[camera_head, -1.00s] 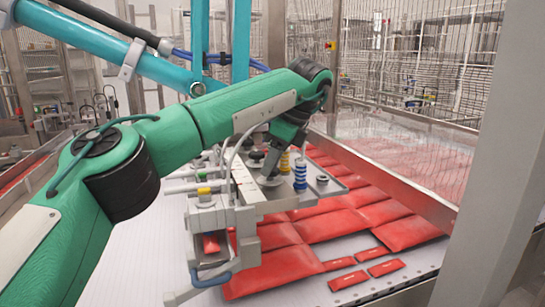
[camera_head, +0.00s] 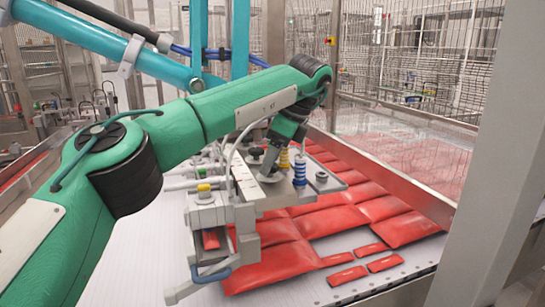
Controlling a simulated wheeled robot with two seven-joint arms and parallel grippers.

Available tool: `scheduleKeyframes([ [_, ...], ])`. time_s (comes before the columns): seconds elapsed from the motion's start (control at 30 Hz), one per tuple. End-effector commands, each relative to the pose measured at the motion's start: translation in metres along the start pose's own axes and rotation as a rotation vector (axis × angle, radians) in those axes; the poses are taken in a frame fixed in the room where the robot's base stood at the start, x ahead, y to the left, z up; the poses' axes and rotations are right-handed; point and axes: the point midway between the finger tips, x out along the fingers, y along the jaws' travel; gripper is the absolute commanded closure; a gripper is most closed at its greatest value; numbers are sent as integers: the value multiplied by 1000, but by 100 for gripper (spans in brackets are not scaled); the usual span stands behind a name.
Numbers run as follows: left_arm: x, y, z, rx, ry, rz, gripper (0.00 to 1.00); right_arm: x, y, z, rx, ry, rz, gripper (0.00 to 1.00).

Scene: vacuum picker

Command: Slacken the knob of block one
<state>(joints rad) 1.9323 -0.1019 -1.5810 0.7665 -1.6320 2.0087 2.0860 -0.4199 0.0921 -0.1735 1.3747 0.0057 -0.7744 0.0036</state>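The vacuum picker head, a grey metal plate (camera_head: 243,180) with a ruler-like scale, hangs over the belt in the middle of the view. On it are black knobs, one of them (camera_head: 256,152) behind my gripper and another (camera_head: 321,177) at the right. I cannot tell which belongs to block one. Blue (camera_head: 299,172) and yellow (camera_head: 284,159) bellows cups stand beside my gripper. My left gripper (camera_head: 267,172) points down at the plate, its fingertips low among the fittings. Whatever lies between its fingers is hidden. My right gripper is not in view.
Red pouches (camera_head: 335,221) cover the white conveyor (camera_head: 130,255) under and right of the head. A steel rail (camera_head: 390,170) and wire mesh guard run along the right. A wide grey post (camera_head: 485,160) stands at front right. Teal picker arms (camera_head: 90,38) cross the upper left.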

Motion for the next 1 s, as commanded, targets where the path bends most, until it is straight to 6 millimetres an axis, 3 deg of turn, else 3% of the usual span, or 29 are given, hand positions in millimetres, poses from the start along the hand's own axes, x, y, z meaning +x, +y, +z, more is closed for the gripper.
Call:
scheduleKeyframes([
  [0.27, -15, 0, 0, 0, -1, -1, 41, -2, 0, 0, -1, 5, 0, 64],
  [0.5, -62, 0, 1, -2, -2, -3, 41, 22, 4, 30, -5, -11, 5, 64],
  [0.7, -87, 0, 1, -1, -1, -2, 41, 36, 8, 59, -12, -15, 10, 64],
  [1.0, -125, 0, 1, 0, -2, -1, 41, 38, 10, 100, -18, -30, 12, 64],
])
